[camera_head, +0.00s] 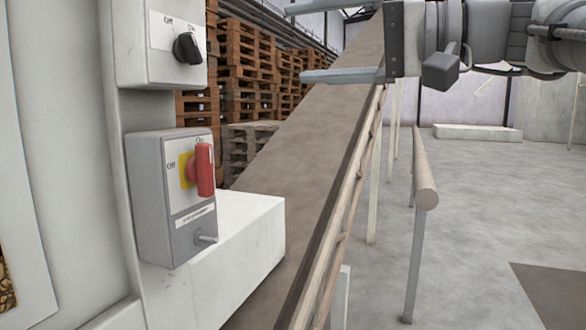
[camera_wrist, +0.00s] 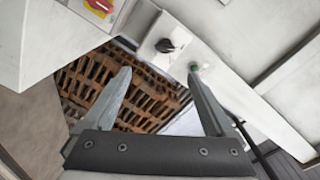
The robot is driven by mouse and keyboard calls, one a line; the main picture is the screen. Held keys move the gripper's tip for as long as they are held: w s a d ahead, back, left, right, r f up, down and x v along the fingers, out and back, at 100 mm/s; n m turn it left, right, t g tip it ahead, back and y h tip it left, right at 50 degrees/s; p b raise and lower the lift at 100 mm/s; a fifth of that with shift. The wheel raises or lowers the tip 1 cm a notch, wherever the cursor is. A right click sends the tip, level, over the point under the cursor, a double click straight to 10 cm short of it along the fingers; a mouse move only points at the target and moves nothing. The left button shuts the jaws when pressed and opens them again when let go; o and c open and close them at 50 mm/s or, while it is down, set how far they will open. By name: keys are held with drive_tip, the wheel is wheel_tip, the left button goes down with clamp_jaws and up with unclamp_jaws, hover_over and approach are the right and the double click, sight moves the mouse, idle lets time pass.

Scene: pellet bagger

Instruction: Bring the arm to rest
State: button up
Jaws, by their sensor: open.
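My gripper (camera_head: 295,42) is at the top of the head view, reaching in from the right with its two grey fingers pointing left. The fingers are wide apart, with nothing between them. In the wrist view the open fingers (camera_wrist: 159,73) point toward stacked pallets and the panel wall, and touch nothing that I can see. Part of my arm (camera_head: 480,30) shows at the top right of the head view; the rest is out of frame.
At left, a grey box carries a black knob (camera_head: 187,48); below it, another has a red handle (camera_head: 204,168) upright under "On". A sloping conveyor (camera_head: 310,150), a railing (camera_head: 425,185) and pallets (camera_head: 240,70) stand beyond. Right floor is mostly clear.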

drive_tip(key=s+d+f+h, duration=0.4)
drive_tip(key=f+h, duration=0.1)
drive_tip(key=f, duration=0.9)
drive_tip(key=s+d+f+m+g+h, duration=0.1)
drive_tip(key=s+d+f+h, duration=0.35)
drive_tip(key=f, duration=1.05)
drive_tip(key=s+d+f+h, duration=0.35)
drive_tip(key=f+h, duration=0.35)
drive_tip(key=f, duration=0.7)
wheel_tip(320, 180, up, 13)
drive_tip(key=p, duration=1.3)
drive_tip(key=shift+s+a+r, duration=0.15)
drive_tip(key=shift+s+a, duration=0.15)
drive_tip(key=shift+a, duration=0.15)
